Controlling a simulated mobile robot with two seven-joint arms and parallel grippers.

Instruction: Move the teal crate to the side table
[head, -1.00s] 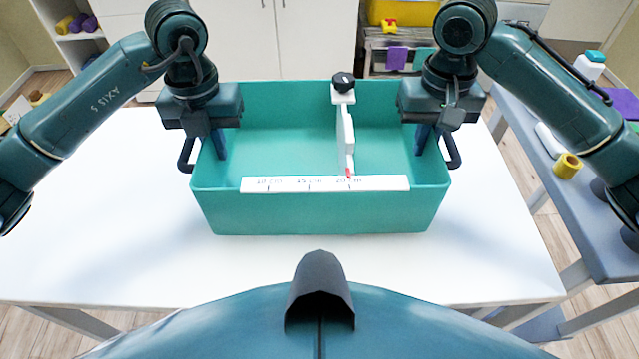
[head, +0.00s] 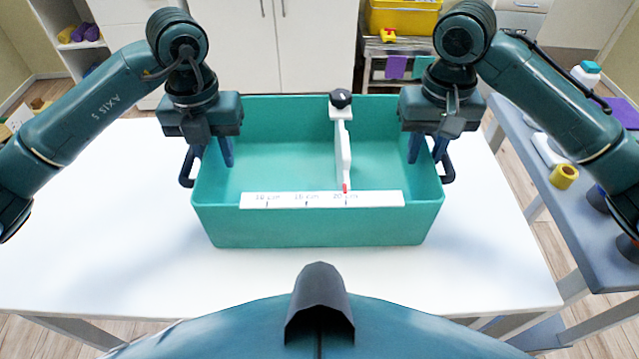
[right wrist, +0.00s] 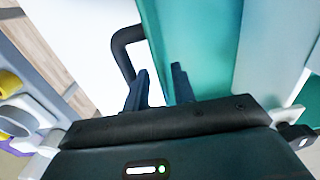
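The teal crate (head: 320,228) sits upright on the white table (head: 100,240), with a black handle at each end. My left gripper (head: 214,152) is at the crate's left end, near the left handle (head: 187,166). Its fingers are spread. My right gripper (head: 426,150) is at the right end, near the right handle (head: 447,166). In the right wrist view its two fingers (right wrist: 161,88) are apart, on either side of the crate's end wall. The grey-blue side table (head: 585,215) stands at the right.
A white scale strip (head: 320,200) lies along the crate's front, with a white upright piece with a black knob (head: 340,98) inside. The side table holds a yellow roll (head: 563,177), a white bottle (head: 585,75) and other items. White cabinets (head: 280,50) stand behind.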

